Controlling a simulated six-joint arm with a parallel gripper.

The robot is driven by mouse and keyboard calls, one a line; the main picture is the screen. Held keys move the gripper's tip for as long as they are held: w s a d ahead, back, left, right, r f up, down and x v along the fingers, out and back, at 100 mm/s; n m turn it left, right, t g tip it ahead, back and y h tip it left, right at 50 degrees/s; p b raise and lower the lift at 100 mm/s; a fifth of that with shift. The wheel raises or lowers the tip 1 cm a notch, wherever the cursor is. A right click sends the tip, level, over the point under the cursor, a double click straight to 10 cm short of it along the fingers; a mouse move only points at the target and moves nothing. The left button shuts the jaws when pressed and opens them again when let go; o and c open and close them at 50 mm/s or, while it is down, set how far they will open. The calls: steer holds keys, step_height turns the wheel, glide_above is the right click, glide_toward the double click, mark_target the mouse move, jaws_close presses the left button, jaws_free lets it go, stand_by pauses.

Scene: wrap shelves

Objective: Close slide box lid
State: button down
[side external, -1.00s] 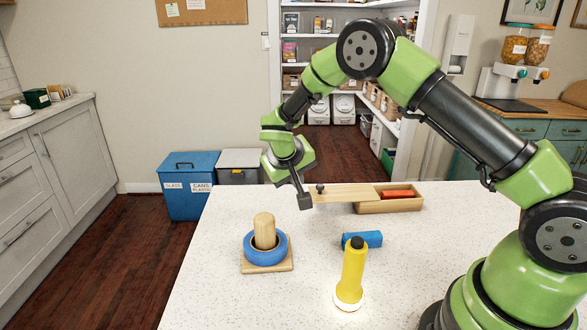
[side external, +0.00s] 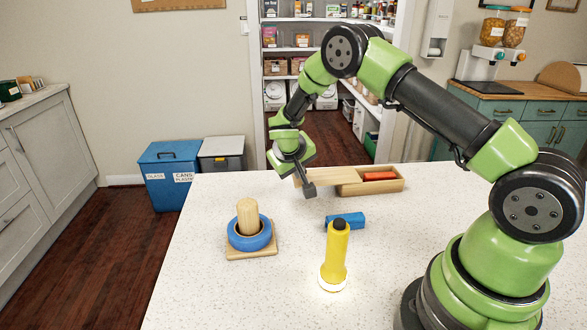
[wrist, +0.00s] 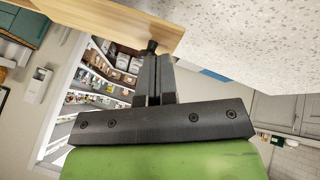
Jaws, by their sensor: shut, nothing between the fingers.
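The wooden slide box (side external: 370,188) lies at the back of the white table, with a red block (side external: 379,176) in its open right part. Its pale wooden lid (side external: 325,175) sticks out well past the box's left end. In the wrist view the lid (wrist: 125,25) crosses ahead of my fingers, with a small dark knob (wrist: 152,46) near its end. My gripper (side external: 309,191) is shut and empty at the lid's left end. It also shows in the wrist view (wrist: 153,58), its tips at the knob; I cannot tell whether they touch. In the side view the knob is hidden.
A blue ring (side external: 250,238) sits around a wooden peg (side external: 248,215) on a square base at the front left. A blue block (side external: 345,221) and an upright yellow flashlight (side external: 335,258) stand nearer the front. The table right of the block is clear.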

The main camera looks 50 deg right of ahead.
glide_toward(345, 173)
steer(key=x, duration=0.5)
steer(key=shift+w+a+r, duration=0.1)
steer(key=shift+a, duration=0.35)
steer(key=a, duration=0.2)
steer(key=w+a, duration=0.1)
steer(key=shift+a+r, duration=0.1)
steer(key=shift+r, duration=0.25)
steer(key=s+a+r+m+y, duration=0.1)
steer(key=s+a+r, duration=0.2)
steer(key=r, duration=0.3)
steer(key=s+a+r+t, duration=0.1)
steer(key=s+a+r, duration=0.25)
steer(key=r, duration=0.35)
steer(key=s+a+r+m+y, duration=0.1)
steer(key=s+a+r, duration=0.25)
steer(key=r, duration=0.25)
steer(key=s+a+r+n+t+y, duration=0.2)
steer(key=s+a+r+y, duration=0.3)
steer(key=s+a, duration=0.4)
steer(key=shift+s+a+t+y, duration=0.4)
steer(key=shift+a+t+y, duration=0.1)
steer(key=shift+a+t, duration=0.25)
